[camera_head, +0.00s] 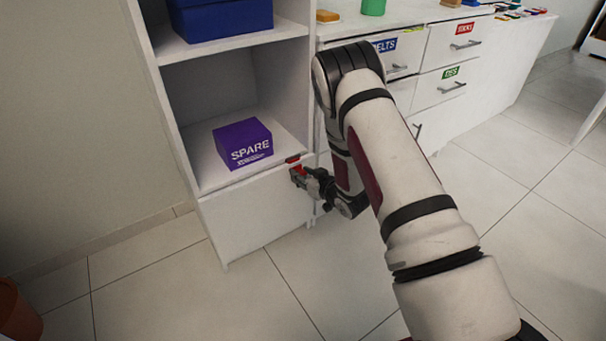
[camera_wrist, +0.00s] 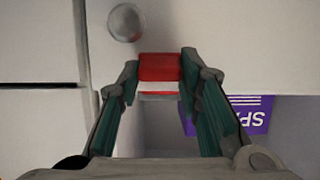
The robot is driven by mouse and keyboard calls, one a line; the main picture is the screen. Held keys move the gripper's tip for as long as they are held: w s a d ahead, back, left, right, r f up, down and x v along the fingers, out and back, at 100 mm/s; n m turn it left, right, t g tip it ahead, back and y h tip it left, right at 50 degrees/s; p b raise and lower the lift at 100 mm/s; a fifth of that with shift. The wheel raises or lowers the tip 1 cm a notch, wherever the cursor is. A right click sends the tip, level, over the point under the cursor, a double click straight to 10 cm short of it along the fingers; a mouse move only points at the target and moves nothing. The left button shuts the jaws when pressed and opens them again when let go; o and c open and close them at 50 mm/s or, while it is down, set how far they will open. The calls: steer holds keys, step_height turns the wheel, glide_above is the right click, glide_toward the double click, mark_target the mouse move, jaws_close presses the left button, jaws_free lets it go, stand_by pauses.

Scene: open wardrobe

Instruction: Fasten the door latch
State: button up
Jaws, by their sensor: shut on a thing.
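The red latch (camera_wrist: 160,67) with a pale band sits between my fingertips in the wrist view, at the edge of the white door panel (camera_wrist: 235,50). My gripper (camera_wrist: 159,80) is shut on the latch, one finger on each side. In the head view, red shows at the latch (camera_head: 297,168) by the door's upper right corner, where my gripper (camera_head: 300,176) reaches in from the right. The white door (camera_head: 258,211) looks closed below the open shelf. My gripper partly hides the latch in the head view.
A round grey knob (camera_wrist: 125,22) is close to the latch. A purple SPARE box (camera_head: 243,143) stands on the shelf just above the door. A blue box (camera_head: 220,18) is higher up. White drawers (camera_head: 446,45) with handles stand to the right. Tiled floor in front is clear.

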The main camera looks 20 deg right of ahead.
steer(key=shift+w+f+t+y, duration=0.2)
steer(key=shift+f+t, duration=0.15)
steer(key=shift+t, duration=0.25)
steer(key=shift+w+f+t+y, duration=0.1)
steer(key=shift+f+t+y, duration=0.1)
steer(key=shift+f+t, duration=0.3)
steer(key=shift+w+a+t, duration=0.2)
steer(key=shift+t, duration=0.7)
steer(key=o, duration=1.1)
steer(key=shift+o, duration=0.2)
steer(key=v, duration=1.2)
steer(key=shift+d, duration=0.2)
